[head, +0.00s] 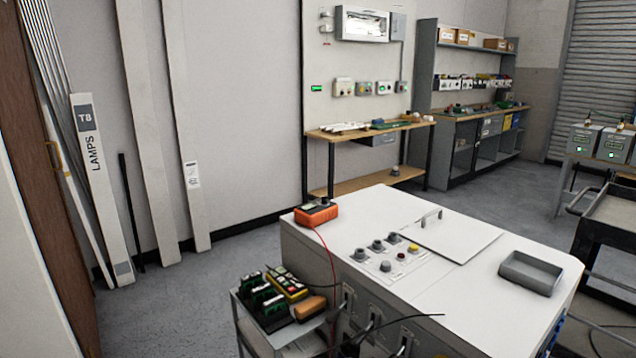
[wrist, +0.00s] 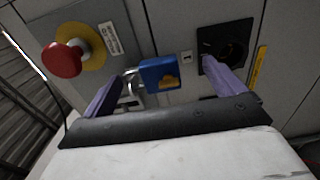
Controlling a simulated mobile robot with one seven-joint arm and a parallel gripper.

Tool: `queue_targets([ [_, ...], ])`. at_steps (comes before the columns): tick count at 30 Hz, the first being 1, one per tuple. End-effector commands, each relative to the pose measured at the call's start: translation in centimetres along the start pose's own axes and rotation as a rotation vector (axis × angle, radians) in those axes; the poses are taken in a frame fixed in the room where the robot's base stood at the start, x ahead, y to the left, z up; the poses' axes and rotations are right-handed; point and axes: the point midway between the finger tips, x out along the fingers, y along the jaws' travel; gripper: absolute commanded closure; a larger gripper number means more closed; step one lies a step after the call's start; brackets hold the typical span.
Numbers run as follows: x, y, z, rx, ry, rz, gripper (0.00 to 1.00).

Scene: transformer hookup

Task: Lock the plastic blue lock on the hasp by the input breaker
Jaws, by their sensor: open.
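In the wrist view, the blue lock (wrist: 160,74) hangs on the panel, with a small orange-yellow mark on its face. Its metal shackle (wrist: 131,76) is at its left, by the metal hasp (wrist: 133,98). I cannot tell whether the shackle is fully shut. My gripper (wrist: 163,69) is open, with its purple fingers apart on either side of the lock. The left finger is close to the hasp and partly hides it. The right finger overlaps the lower part of a black square switch (wrist: 227,42), perhaps the input breaker. My gripper does not show in the head view.
A red mushroom button (wrist: 62,60) on a yellow ring sticks out left of the lock. A yellow label (wrist: 258,66) is at the right. In the head view, a white cabinet (head: 400,215) carries a grey tray (head: 531,272); a cart (head: 598,215) stands at its right.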

Motion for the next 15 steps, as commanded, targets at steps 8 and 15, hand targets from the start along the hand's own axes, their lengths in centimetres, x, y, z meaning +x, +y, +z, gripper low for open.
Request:
queue_targets([
  [8, -0.8, 0.1, 0.0, 0.0, 0.0, 0.003, 0.05],
  [15, -2.8, 0.2, -0.1, 0.0, 0.002, 0.004, 0.05],
])
